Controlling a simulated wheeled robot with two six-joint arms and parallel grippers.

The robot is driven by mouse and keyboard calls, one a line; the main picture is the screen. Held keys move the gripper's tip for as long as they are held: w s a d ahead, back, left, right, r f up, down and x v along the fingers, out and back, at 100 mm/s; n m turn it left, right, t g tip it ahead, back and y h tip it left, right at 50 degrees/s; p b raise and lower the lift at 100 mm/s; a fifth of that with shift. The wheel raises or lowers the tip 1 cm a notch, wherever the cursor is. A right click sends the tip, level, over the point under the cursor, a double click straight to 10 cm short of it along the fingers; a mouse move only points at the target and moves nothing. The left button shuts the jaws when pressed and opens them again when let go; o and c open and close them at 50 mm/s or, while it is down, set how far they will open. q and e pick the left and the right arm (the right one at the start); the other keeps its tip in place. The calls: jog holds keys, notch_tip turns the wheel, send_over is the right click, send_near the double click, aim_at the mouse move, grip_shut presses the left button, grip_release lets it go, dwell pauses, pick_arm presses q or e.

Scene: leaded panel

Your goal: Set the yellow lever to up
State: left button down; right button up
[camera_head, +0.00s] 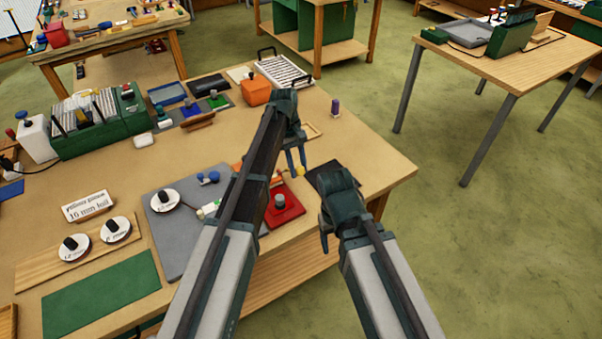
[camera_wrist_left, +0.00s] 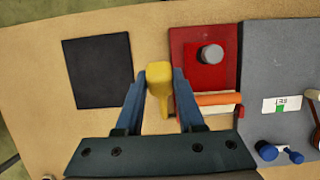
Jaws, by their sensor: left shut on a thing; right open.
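The yellow lever (camera_head: 300,172) stands near the table's right edge, close to a red plate. Its yellow knob (camera_wrist_left: 158,80) shows in the left wrist view between the two blue fingers. My left gripper (camera_wrist_left: 160,88) is shut on that knob; it also shows in the head view (camera_head: 296,160), reaching down to the lever. The lever's base and pivot are mostly hidden, so I cannot tell its setting. My right gripper (camera_head: 325,240) is open and hangs near the table's front edge, apart from the lever.
The red plate (camera_head: 290,212) with a grey knob lies beside the lever, with an orange-handled tool (camera_wrist_left: 215,99) near it. A dark square pad (camera_wrist_left: 98,72) lies on the other side. A grey mat (camera_head: 172,240) and round dials (camera_head: 115,230) lie further left.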

pick_arm(q)
jog(key=shift+w+a+r+g+h, duration=0.45)
jog(key=shift+w+r+g+h, duration=0.15)
jog(key=shift+w+g, duration=0.15)
jog(key=shift+s, duration=0.1)
jog(key=c, duration=0.5)
grip_release()
jog(key=shift+p+v, duration=5.9)
jog(key=shift+v, duration=1)
